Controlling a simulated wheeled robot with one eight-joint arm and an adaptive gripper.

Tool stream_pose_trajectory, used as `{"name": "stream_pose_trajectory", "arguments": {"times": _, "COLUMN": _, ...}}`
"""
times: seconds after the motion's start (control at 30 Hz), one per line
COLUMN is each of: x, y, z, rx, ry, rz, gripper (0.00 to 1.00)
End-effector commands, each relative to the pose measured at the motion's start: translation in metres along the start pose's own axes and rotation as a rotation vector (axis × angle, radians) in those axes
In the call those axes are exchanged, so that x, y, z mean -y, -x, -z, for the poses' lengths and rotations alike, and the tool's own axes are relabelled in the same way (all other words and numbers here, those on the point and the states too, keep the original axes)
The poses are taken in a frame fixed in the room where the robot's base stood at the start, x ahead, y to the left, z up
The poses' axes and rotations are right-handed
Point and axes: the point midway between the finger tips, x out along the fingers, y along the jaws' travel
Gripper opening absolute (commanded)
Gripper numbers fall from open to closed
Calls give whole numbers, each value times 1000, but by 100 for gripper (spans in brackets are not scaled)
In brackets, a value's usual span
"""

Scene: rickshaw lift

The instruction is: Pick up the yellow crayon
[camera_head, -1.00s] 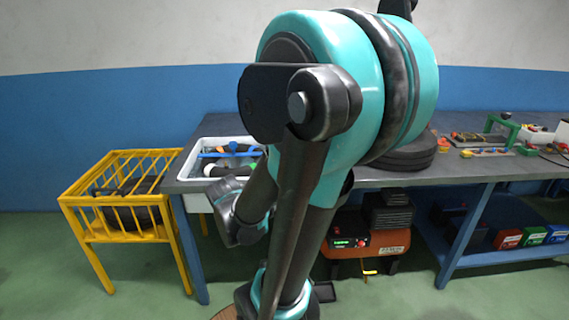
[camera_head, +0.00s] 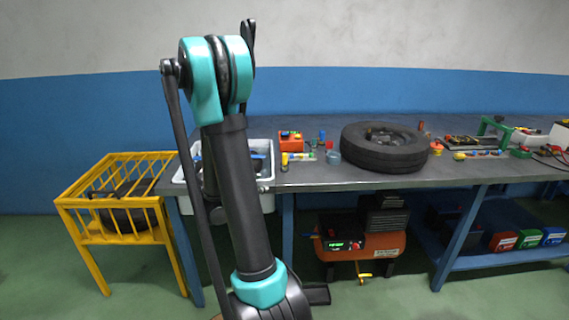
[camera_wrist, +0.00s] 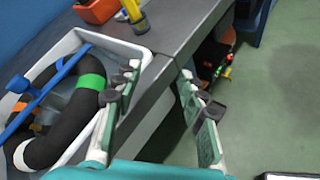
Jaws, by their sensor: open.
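A small yellow upright cylinder (camera_head: 284,161), which may be the yellow crayon, stands on the workbench just right of the white bin. In the wrist view a yellow upright piece (camera_wrist: 134,14) shows at the top edge, partly cut off, near the bench's front edge. My gripper (camera_wrist: 160,75) is open and empty, its two fingers well apart. It is beside the bin and the bench's front edge, short of the yellow piece. In the head view my arm hides the gripper and part of the bin.
The white bin (camera_wrist: 146,54) holds a black ring with coloured bands (camera_wrist: 62,82) and a blue tool (camera_wrist: 45,92). An orange box (camera_head: 290,138) and a tire (camera_head: 384,150) are on the workbench (camera_head: 330,181). A yellow rack (camera_head: 122,238) stands at left.

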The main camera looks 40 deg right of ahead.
Motion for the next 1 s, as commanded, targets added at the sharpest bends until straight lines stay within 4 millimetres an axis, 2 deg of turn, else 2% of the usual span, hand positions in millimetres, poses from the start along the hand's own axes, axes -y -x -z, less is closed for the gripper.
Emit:
{"name": "stream_pose_trajectory", "arguments": {"times": 0.03, "x": -9, "y": -11, "z": 0, "rx": 57, "ry": 79, "rz": -18, "gripper": 41}}
{"name": "stream_pose_trajectory", "arguments": {"times": 0.2, "x": -33, "y": -35, "z": -6, "rx": 245, "ry": 345, "rz": -55, "gripper": 41}}
{"name": "stream_pose_trajectory", "arguments": {"times": 0.4, "x": -47, "y": -47, "z": -8, "rx": 387, "ry": 537, "rz": -58, "gripper": 41}}
{"name": "stream_pose_trajectory", "arguments": {"times": 0.53, "x": -50, "y": -51, "z": -11, "rx": 420, "ry": 579, "rz": -55, "gripper": 41}}
{"name": "stream_pose_trajectory", "arguments": {"times": 0.63, "x": -52, "y": -62, "z": -15, "rx": 423, "ry": 584, "rz": -53, "gripper": 41}}
{"name": "stream_pose_trajectory", "arguments": {"times": 1.0, "x": -64, "y": -128, "z": -42, "rx": 421, "ry": 581, "rz": -53, "gripper": 41}}
